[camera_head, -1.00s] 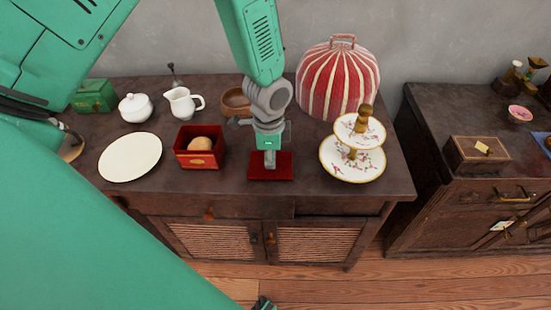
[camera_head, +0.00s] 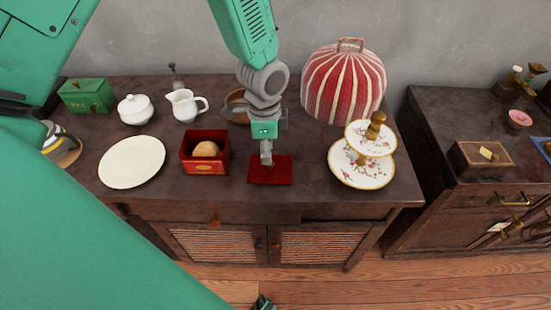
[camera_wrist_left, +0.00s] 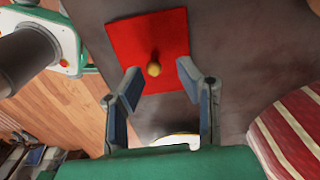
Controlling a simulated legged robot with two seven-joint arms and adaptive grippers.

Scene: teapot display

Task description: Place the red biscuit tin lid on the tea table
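The red biscuit tin lid (camera_head: 281,174) lies flat on the dark wooden tea table (camera_head: 310,196), near its front edge. The wrist view shows the lid's red square face (camera_wrist_left: 128,38) with a round gold knob. My left gripper (camera_head: 266,160) is above the lid's back-left part. In the wrist view my left gripper (camera_wrist_left: 160,80) is open, its fingers apart on either side of the knob and nothing between them. The red tin (camera_head: 204,168) stands open to the left, with a round tan biscuit or bun inside.
A white plate (camera_head: 131,162), lidded bowl (camera_head: 135,110), jug (camera_head: 185,104) and green tea box (camera_head: 87,95) stand to the left. A tiered cake stand (camera_head: 361,174) and striped red cover (camera_head: 343,84) stand to the right. A brown bowl (camera_head: 236,106) is behind.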

